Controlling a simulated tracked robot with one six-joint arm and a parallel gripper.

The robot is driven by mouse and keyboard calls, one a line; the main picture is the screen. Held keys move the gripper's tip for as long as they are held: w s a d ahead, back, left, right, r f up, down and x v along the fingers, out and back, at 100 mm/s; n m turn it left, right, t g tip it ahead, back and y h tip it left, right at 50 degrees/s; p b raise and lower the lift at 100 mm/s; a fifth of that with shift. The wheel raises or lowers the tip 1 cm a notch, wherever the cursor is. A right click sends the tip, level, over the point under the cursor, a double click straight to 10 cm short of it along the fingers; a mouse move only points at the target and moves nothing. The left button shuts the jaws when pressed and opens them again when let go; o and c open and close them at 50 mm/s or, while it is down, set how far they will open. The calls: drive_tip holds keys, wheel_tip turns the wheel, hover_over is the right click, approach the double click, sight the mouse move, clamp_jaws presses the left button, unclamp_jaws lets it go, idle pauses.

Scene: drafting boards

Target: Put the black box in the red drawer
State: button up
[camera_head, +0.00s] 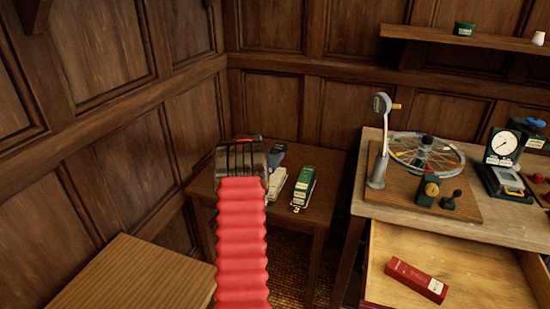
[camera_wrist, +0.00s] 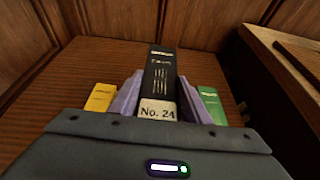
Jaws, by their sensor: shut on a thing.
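The black box (camera_wrist: 161,65), with a white label reading "No. 24", stands between the two pale purple fingers of my gripper (camera_wrist: 160,88) in the wrist view. The fingers are shut on its sides. In the head view my gripper (camera_head: 240,158) is over the small dark table at the back, behind my red-sleeved arm; I cannot make out the black box there. An open drawer (camera_head: 470,265) at the lower right has a pale wooden inside and holds a red box (camera_head: 416,280).
A green box (camera_head: 304,188) lies on the small table (camera_head: 325,185), right of my gripper. A yellow box (camera_wrist: 101,97) shows in the wrist view.

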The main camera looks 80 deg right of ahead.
drive_tip(key=shift+s+a+f, duration=0.1)
drive_tip(key=shift+s+f, duration=0.05)
drive_tip(key=a, duration=0.1)
drive_tip(key=w+a+f, duration=0.1)
drive_tip(key=a+f, duration=0.1)
drive_tip(key=a, duration=0.1)
drive_tip(key=shift+w+f, duration=0.2)
drive_tip(key=shift+w, duration=0.15)
drive_tip(key=w+a+r+n+t, duration=0.1)
drive_tip(key=w+a+n+t, duration=0.15)
drive_tip(key=w+a, duration=0.9)
drive_tip(key=w+a+r+n+t+y, duration=0.1)
drive_tip(key=w+a+n+t, duration=0.15)
drive_tip(key=w+a, duration=0.9)
drive_tip(key=w+a+n+t, duration=0.25)
drive_tip(key=w+a, duration=0.35)
drive_tip(key=a, duration=1)
drive_tip(key=w+a+r+n+t+y, duration=0.2)
drive_tip(key=a+y, duration=0.1)
drive_tip(key=a, duration=1.2)
drive_tip(key=w+a+r+n+t+y, duration=0.2)
drive_tip(key=a+r+n, duration=0.1)
drive_tip(key=a, duration=1.1)
drive_tip(key=w+a+r+n+t+y, duration=0.2)
drive_tip(key=a+n+y, duration=0.1)
drive_tip(key=a, duration=1.2)
drive_tip(key=shift+w+a+r+t+y, duration=0.2)
drive_tip(key=shift+w+a+t+y, duration=0.05)
drive_tip(key=shift+a+t+y, duration=0.1)
drive_tip(key=shift+d, duration=0.15)
